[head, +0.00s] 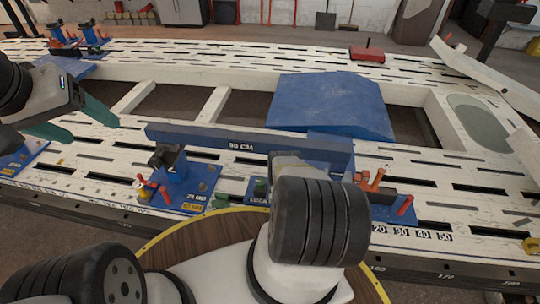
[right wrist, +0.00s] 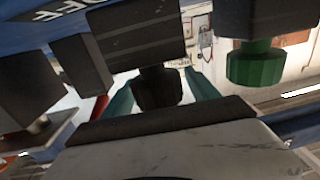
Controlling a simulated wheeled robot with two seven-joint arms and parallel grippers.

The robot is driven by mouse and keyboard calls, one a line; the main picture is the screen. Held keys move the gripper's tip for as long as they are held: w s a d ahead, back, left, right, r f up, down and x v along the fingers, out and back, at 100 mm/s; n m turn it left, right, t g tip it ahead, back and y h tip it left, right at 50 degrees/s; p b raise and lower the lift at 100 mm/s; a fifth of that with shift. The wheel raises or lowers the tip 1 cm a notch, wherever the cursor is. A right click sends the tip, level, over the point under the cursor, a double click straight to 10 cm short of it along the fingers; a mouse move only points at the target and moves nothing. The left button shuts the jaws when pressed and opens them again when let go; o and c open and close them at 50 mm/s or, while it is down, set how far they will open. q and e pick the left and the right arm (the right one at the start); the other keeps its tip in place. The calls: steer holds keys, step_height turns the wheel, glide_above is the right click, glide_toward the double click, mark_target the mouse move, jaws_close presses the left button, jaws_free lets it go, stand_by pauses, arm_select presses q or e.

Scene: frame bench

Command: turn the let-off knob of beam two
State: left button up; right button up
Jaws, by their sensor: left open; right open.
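A blue unit (head: 190,188) marked 2 stands on the white bench, with a dark knob-like part (head: 163,157) on top and red handles at its foot. My left gripper (head: 72,124), with teal fingers, is open and empty, up and left of that unit. My right gripper (right wrist: 160,95) shows in the right wrist view, open, its teal fingers either side of a dark ridged knob (right wrist: 157,88) below a black block. I cannot tell whether they touch it. A green knob (right wrist: 255,63) hangs to the right. In the head view my right arm hides the right gripper.
A long blue beam (head: 240,147) marked 90 CM lies across the bench. A blue sloped panel (head: 330,103) lies behind it. Red and orange handles (head: 373,182) stand right of my right arm. A round wooden top (head: 205,240) with a yellow rim is in front.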

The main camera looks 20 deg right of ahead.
steer(key=c, duration=1.4)
steer(key=shift+n+t+y, duration=0.3)
steer(key=shift+n+y, duration=0.1)
steer(key=n+y, duration=0.1)
steer(key=y, duration=0.1)
steer(key=n+t+y, duration=0.1)
steer(key=y, duration=0.1)
steer(key=a+n+y, duration=0.1)
steer(key=n+y, duration=0.1)
steer(key=shift+w+t+y, duration=0.15)
steer(key=shift+t+y, duration=0.15)
steer(key=shift+a+n+g+y, duration=0.25)
steer(key=shift+n+y, duration=0.85)
steer(key=shift+y, duration=0.55)
steer(key=shift+a+n+g+y, duration=0.15)
steer(key=shift+a+n+y, duration=0.1)
steer(key=shift+n+y, duration=1.15)
steer(key=shift+y, duration=0.35)
steer(key=o, duration=1.4)
